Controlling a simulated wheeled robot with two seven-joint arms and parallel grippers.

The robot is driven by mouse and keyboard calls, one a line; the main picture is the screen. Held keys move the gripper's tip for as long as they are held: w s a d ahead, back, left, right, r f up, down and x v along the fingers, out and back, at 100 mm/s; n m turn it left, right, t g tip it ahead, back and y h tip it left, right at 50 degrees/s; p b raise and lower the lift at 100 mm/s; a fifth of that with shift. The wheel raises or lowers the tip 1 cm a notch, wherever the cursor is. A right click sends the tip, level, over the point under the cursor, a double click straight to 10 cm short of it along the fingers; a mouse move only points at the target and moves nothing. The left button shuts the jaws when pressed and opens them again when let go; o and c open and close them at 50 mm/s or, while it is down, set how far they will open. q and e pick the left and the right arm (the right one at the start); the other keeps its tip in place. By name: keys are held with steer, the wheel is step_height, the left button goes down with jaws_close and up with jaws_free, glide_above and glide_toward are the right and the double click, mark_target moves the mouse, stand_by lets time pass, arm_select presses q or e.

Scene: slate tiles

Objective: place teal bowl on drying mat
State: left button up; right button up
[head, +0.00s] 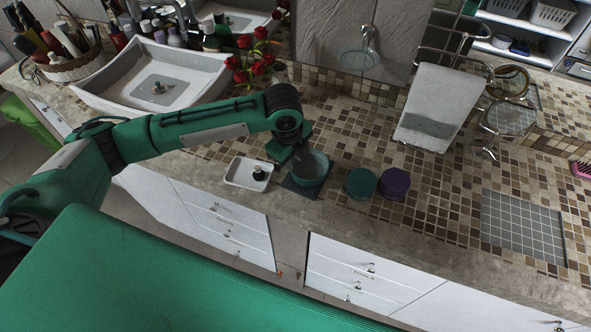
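A teal bowl (316,178) stands near the counter's front edge, on or just above a small dark square mat (291,187); I cannot tell whether it touches. My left gripper (301,156) points down at the bowl's back-left rim. Its fingertips are small and dark, so I cannot tell whether they are shut on the rim. A flat grey-blue rectangle with grid lines (523,228), which looks like a drying mat, lies bare at the right. I cannot tell for sure which of the two is the drying mat. My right gripper is out of view.
A dark teal round container (361,184) and a purple one (395,183) stand right of the bowl. A towel rack (440,108) and mirror (510,82) stand behind. Tiles before the grid mat are clear.

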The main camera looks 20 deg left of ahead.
arm_select(q)
steer(key=shift+s+a+r, duration=0.1)
steer(key=shift+s+r, duration=0.1)
steer(key=shift+r, duration=1.15)
